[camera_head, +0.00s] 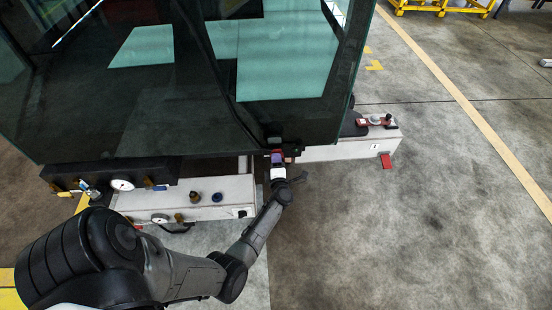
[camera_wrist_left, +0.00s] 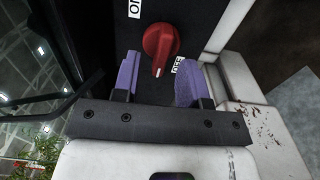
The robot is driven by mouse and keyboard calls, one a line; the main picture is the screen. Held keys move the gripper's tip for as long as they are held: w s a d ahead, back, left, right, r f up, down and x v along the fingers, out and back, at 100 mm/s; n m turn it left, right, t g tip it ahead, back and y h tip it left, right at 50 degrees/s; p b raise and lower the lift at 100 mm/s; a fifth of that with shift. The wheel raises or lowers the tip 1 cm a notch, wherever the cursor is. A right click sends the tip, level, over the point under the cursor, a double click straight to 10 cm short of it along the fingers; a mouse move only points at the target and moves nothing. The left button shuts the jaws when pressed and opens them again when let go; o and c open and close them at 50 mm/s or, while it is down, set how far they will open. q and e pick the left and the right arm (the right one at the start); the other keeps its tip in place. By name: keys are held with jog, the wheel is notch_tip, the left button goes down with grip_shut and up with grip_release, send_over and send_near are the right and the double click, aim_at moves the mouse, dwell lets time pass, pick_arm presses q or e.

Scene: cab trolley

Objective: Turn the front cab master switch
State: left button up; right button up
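The red master switch knob (camera_wrist_left: 160,44) sits on a dark panel in the left wrist view. A white mark on its lower end points down, close to the OFF label (camera_wrist_left: 178,66). The ON label (camera_wrist_left: 134,9) is above and left of the knob. In the head view my left gripper (camera_head: 278,157) is at the cab's lower front corner and largely hides the switch. My right gripper is not in view.
The cab's large dark glass (camera_head: 190,90) rises just behind my left gripper. A white beam with gauges and valves (camera_head: 190,196) runs to the left. Another white beam (camera_head: 335,148) with red fittings (camera_head: 385,160) extends right. Open concrete floor (camera_head: 400,235) lies at right.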

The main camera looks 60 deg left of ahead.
pick_arm(q)
jog(key=p+v, duration=0.4)
jog(key=v, duration=0.8)
jog(key=shift+d, duration=0.2)
jog(key=shift+s, duration=0.15)
